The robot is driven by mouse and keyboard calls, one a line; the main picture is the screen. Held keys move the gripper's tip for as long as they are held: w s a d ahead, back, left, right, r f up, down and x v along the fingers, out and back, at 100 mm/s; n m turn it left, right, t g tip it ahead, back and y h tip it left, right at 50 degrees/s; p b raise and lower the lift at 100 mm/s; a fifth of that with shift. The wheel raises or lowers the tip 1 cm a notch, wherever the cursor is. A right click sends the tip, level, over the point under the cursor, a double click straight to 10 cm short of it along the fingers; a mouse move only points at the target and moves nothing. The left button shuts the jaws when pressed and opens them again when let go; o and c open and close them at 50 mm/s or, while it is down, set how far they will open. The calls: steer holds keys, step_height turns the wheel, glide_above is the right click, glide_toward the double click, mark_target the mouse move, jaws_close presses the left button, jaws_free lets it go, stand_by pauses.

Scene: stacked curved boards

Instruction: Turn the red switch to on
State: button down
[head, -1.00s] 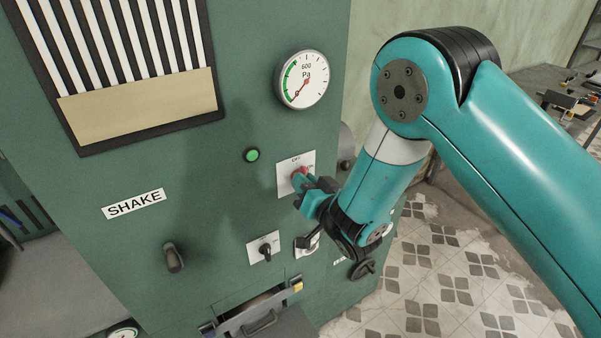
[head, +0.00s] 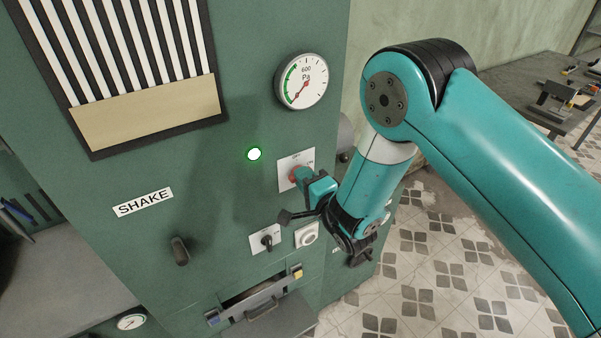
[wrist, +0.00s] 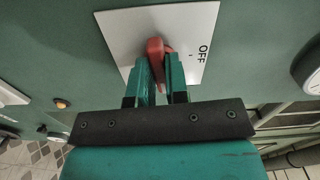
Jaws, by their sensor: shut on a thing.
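The red switch (wrist: 156,55) sits on a white plate (wrist: 200,28) on the green machine front. In the wrist view the plate shows the word OFF on its right side. My gripper (wrist: 159,70) is shut on the red switch, one finger on each side of it. In the head view my gripper (head: 306,178) is at the white plate (head: 288,160) and hides much of it. A bit of the red switch (head: 294,174) shows beside the fingers.
A round green-rimmed light (head: 254,154) glows white left of the plate. A gauge (head: 301,81) is above it. A black switch (head: 267,240) and a white round control (head: 307,235) are below. A SHAKE label (head: 143,201) and a lever (head: 180,250) are at left.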

steer(key=c, duration=1.1)
jaws_free()
steer(key=shift+m, duration=0.3)
steer(key=b+v, duration=0.1)
steer(key=v, duration=0.6)
